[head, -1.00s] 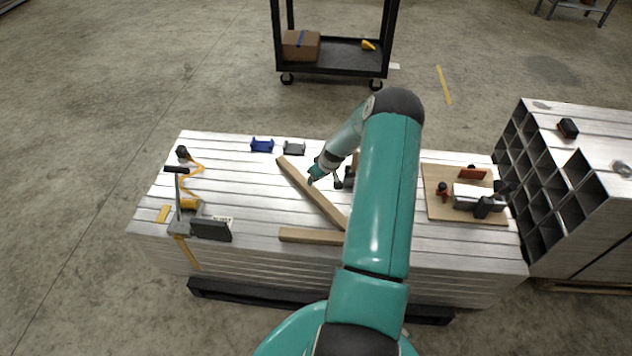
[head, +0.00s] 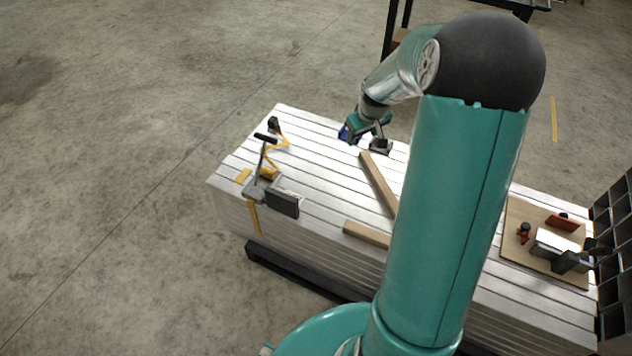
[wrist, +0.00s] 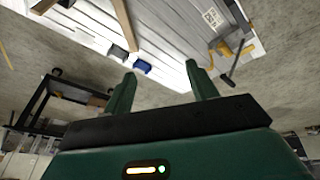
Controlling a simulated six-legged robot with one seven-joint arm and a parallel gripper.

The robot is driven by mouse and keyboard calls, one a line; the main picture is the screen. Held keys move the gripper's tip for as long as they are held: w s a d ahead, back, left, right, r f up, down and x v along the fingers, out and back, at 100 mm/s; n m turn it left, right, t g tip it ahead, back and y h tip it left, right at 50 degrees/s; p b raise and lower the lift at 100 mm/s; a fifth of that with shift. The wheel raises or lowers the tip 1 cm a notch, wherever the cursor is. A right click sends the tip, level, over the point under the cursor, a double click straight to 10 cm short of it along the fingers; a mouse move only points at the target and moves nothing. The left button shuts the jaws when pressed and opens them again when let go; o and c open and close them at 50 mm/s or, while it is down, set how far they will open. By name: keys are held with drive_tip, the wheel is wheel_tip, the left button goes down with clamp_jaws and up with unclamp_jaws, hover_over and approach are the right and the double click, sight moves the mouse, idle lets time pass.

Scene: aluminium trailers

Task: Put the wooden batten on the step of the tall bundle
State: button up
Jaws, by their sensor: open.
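Two wooden battens lie on the low aluminium bundle (head: 320,180): one diagonal batten (head: 378,184) and one shorter-looking batten (head: 366,234) near the front edge, partly behind my arm. The diagonal batten also shows in the wrist view (wrist: 125,25). I cannot tell which one the task means. The tall bundle (head: 611,255), with dark open tube ends, is cut off at the right edge; its step is not visible. My gripper (head: 368,127) is open and empty above the far edge of the low bundle, apart from both battens. Its fingers (wrist: 160,70) point toward the far edge in the wrist view.
A blue bracket (wrist: 142,67) and a grey bracket (head: 380,146) sit at the far edge near my gripper. A board with fittings (head: 545,240) lies right. A black cart (wrist: 62,100) stands beyond.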

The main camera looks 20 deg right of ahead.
drive_tip(key=s+a+r+t, duration=0.1)
drive_tip(key=s+a+r, duration=1.6)
drive_tip(key=a, duration=0.4)
drive_tip(key=shift+a+r, duration=0.25)
drive_tip(key=shift+r, duration=0.45)
drive_tip(key=shift+o, duration=0.4)
drive_tip(key=s+a+y, duration=0.1)
drive_tip(key=s+a, duration=0.3)
drive_tip(key=s, duration=0.3)
drive_tip(key=shift+s+r+t, duration=0.3)
drive_tip(key=shift+s+t, duration=0.05)
drive_tip(key=shift+t, duration=0.05)
drive_tip(key=shift+w+m, duration=0.1)
drive_tip(key=shift+m, duration=0.2)
